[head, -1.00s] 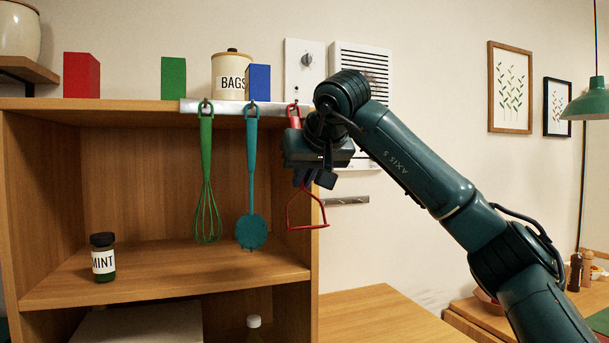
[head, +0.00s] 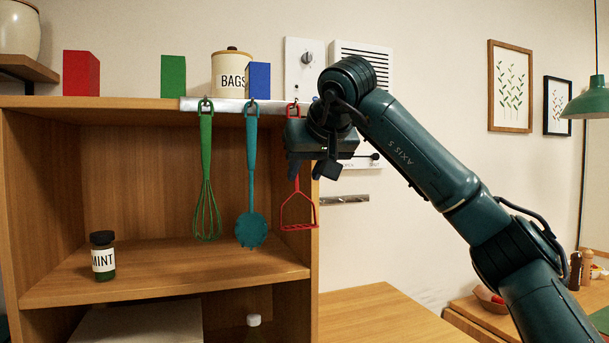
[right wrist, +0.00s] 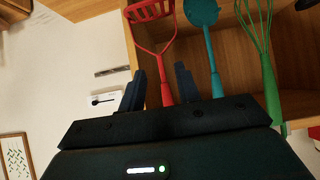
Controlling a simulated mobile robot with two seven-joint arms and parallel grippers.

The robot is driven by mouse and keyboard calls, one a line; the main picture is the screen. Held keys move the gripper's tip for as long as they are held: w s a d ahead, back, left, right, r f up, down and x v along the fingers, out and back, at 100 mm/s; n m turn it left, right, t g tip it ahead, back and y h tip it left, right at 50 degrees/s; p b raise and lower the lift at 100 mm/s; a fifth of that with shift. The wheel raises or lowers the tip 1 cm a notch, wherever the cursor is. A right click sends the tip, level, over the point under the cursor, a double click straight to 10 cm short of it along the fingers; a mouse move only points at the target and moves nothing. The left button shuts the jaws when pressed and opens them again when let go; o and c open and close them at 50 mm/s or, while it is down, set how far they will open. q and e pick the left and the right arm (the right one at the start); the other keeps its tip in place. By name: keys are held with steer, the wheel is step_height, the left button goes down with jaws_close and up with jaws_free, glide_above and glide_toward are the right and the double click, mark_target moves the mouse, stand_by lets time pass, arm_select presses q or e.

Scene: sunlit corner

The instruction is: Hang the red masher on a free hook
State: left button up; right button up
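The red masher (head: 298,212) hangs upright at the right end of the metal rail (head: 228,106), its loop at the rail's rightmost hook. My right gripper (head: 305,172) is in front of the upper handle and hides part of it. In the right wrist view the masher's handle (right wrist: 164,88) runs between my fingers (right wrist: 160,85), which stand apart with a gap beside the handle. A green whisk (head: 206,190) and a teal slotted spatula (head: 251,200) hang on the hooks to the left. My left gripper is not in view.
The rail is on the front edge of a wooden shelf unit (head: 150,290). A red block (head: 81,73), green block (head: 173,76), blue block (head: 260,80) and BAGS canister (head: 229,75) stand on top. A MINT jar (head: 103,256) stands inside.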

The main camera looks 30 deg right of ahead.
steer(key=v, duration=1.2)
steer(key=w+a+f+g+y, duration=0.2)
steer(key=w+a+f+y, duration=0.25)
steer(key=a+f, duration=0.45)
steer(key=w+a+f+g+y, duration=0.25)
steer(key=a+f+y, duration=0.25)
steer(key=a+f, duration=0.45)
steer(key=s+a+f+m+g+y, duration=0.55)
steer(key=a+f+m+y, duration=0.55)
steer(key=a+m+y, duration=0.25)
steer(key=d+f+n+t+h, duration=0.45)
steer(key=f+n+t, duration=0.45)
steer(key=n, duration=0.9)
steer(key=d+f+n+t+h, duration=0.4)
steer(key=f+n+t, duration=0.55)
steer(key=n, duration=0.85)
steer(key=s+d+f+m+g+h, duration=0.2)
steer(key=s+f+m+g+h, duration=0.2)
steer(key=s+f+m, duration=0.4)
steer(key=s+d+f+m+g+h, duration=0.3)
steer(key=s+f+m, duration=0.5)
steer(key=f, duration=0.6)
steer(key=shift+s+d+m+g+h+p, duration=0.35)
steer(key=shift+s+g+h+p, duration=0.15)
steer(key=shift+h, duration=0.25)
steer(key=shift+a, duration=0.15)
